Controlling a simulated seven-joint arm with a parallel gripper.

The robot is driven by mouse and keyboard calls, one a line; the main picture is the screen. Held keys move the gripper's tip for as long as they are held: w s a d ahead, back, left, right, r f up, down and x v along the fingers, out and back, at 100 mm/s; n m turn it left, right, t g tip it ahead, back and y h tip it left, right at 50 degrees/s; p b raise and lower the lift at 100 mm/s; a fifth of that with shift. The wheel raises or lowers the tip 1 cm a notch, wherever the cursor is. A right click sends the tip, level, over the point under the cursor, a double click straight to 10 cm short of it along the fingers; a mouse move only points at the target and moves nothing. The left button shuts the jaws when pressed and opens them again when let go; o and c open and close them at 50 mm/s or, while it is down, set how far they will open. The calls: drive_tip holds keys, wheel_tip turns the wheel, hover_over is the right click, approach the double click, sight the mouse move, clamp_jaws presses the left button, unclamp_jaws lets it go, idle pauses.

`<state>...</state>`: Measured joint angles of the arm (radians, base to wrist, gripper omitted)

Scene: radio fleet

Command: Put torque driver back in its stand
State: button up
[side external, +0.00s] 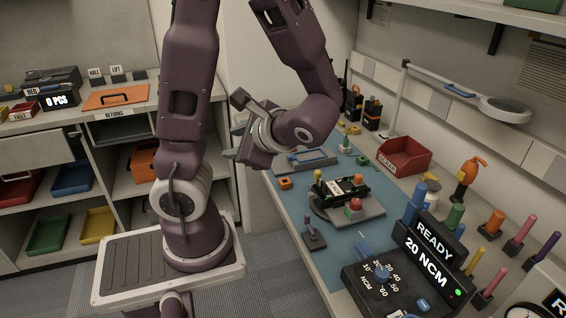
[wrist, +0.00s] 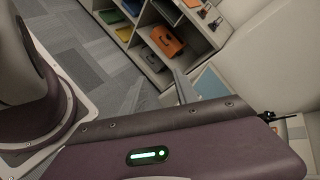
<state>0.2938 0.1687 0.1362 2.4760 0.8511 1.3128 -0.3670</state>
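My gripper (side external: 240,130) is raised at the left of the blue work mat (side external: 352,262), well apart from the tools. Its finger spacing is unclear, and I see nothing held in it. In the wrist view, a grey finger-like part (wrist: 183,88) points toward the shelves. I cannot tell for certain which tool is the torque driver. A purple-handled tool (side external: 309,226) stands upright in a small dark stand (side external: 315,242) at the mat's left edge. A blue knob-topped torque unit (side external: 383,275) reading 20 NCM sits at the front, with a READY display (side external: 433,244) behind it.
A radio on a dark fixture (side external: 340,192) occupies the mat's middle. A red bin (side external: 404,155) and a magnifier lamp (side external: 503,108) are behind it. Several upright coloured handles, including an orange one (side external: 491,222), line the right. Shelves with trays (side external: 98,224) stand left.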

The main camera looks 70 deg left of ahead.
drive_tip(key=w+d+r+n+t+h, duration=0.2)
drive_tip(key=d+t+h, duration=0.3)
drive_tip(key=d, duration=0.3)
drive_tip(key=w+d+r+n+t+h, duration=0.1)
drive_tip(key=d+r+n+t+h, duration=0.1)
drive_tip(key=d+t+h, duration=0.3)
drive_tip(key=d+r+h, duration=0.1)
drive_tip(key=d, duration=0.3)
drive_tip(key=shift+w+d, duration=0.15)
drive_tip(key=shift+w, duration=0.2)
drive_tip(key=shift+r, duration=0.1)
